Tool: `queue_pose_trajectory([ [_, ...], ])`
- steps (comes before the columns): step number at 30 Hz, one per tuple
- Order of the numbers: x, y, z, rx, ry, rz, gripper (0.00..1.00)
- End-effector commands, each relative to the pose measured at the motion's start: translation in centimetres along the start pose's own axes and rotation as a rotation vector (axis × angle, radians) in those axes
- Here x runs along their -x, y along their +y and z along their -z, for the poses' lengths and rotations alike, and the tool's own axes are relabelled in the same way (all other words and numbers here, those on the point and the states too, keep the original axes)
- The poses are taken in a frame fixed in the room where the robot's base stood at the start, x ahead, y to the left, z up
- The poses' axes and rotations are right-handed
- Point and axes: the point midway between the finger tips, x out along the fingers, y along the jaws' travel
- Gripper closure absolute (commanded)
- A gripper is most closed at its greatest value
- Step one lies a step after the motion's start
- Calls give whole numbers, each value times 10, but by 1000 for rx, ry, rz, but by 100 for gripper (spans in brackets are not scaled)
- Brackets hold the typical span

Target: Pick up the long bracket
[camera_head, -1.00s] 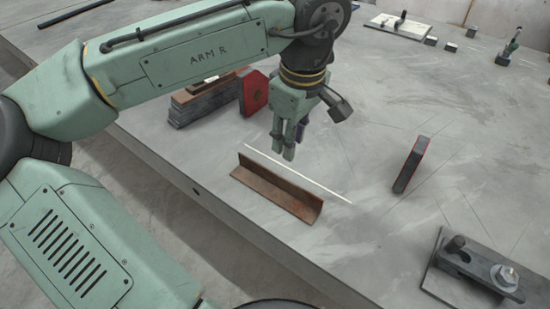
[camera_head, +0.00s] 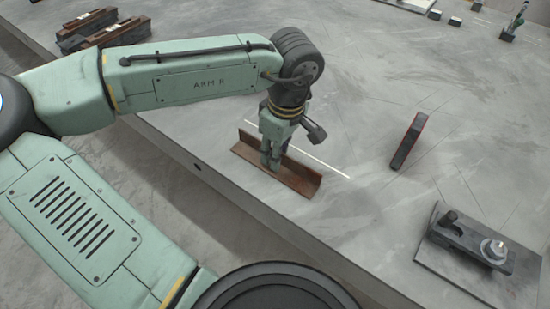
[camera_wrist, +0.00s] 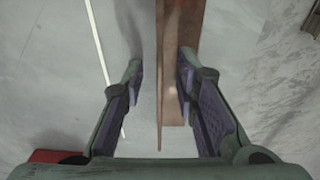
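The long bracket is a rusty brown angle piece (camera_head: 301,178) lying on the grey table near its front edge, one flange flat and one upright. My gripper (camera_head: 270,163) points down over its middle and hides part of it in the head view. In the wrist view my gripper (camera_wrist: 160,65) is open, with one purple-padded finger on each side of the bracket's thin upright flange (camera_wrist: 160,100). The right finger is over the flat flange (camera_wrist: 188,25). Gaps show between the upright flange and both fingers. I cannot tell how low the tips reach.
A thin white strip (camera_head: 325,164) lies behind the bracket. A dark red-edged block (camera_head: 407,142) stands to the right. A clamp on a plate (camera_head: 470,243) is at lower right. Stacked bars (camera_head: 110,33) lie upper left. A red object (camera_wrist: 55,156) shows in the wrist view.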

Motion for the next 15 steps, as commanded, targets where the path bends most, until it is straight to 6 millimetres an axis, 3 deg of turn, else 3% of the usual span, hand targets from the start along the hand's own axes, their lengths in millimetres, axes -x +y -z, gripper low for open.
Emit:
queue_pose_trajectory([
  [6, 0, 0, 0, 0, 0, 0, 74],
  [15, 0, 0, 0, 0, 0, 0, 94],
])
